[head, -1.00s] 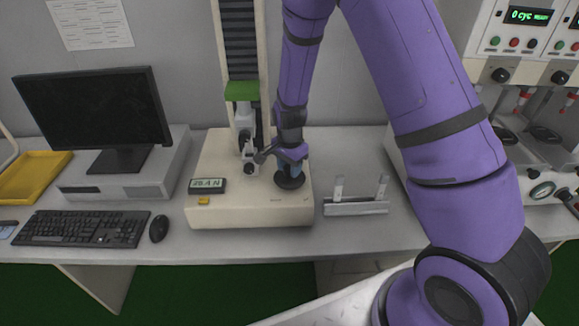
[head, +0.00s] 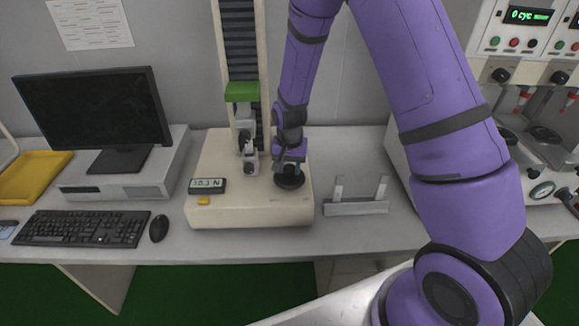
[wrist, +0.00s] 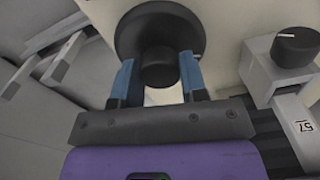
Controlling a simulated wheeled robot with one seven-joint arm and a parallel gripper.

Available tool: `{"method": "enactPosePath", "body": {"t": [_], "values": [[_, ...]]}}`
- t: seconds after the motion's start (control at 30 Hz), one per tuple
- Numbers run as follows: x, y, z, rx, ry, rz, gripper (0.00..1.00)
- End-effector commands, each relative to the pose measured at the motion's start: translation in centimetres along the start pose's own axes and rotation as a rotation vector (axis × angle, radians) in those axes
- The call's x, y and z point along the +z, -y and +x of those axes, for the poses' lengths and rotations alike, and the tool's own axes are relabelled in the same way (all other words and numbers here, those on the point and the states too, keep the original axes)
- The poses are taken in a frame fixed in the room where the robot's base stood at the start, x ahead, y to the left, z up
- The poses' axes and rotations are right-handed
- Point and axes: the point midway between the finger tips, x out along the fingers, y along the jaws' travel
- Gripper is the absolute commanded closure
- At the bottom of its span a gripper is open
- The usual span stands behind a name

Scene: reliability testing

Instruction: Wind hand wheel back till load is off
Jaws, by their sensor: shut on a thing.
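The black hand wheel (head: 289,181) lies on the cream base of the test stand (head: 250,213), right of its column. It also shows in the wrist view (wrist: 130,38), with a round hub knob (wrist: 158,68) at its middle. My gripper (wrist: 160,78) is shut on the hub knob, one blue finger on each side. In the head view my gripper hides part of the wheel. The force display (head: 207,185) on the base reads about 10 N; its digits are small and hard to read. Grey grips (head: 250,155) stand in line under the green crosshead (head: 242,90).
A grey rack with two uprights (head: 356,206) stands right of the base. A keyboard (head: 80,228), mouse (head: 159,228) and monitor (head: 93,108) are on the left. A cycle-test machine (head: 530,110) stands at the right. Bare bench lies in front of the rack.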

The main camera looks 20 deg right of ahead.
Motion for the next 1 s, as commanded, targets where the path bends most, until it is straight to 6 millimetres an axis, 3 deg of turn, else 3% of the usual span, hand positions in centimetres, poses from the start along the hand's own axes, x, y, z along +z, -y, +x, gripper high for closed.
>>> {"method": "enactPosePath", "body": {"t": [0.43, 1.0], "values": [[-0.02, 0.02, -0.03, -0.001, -0.001, -0.297, 0.84], [-0.02, 0.03, -0.04, -0.001, -0.001, -0.377, 0.84]]}}
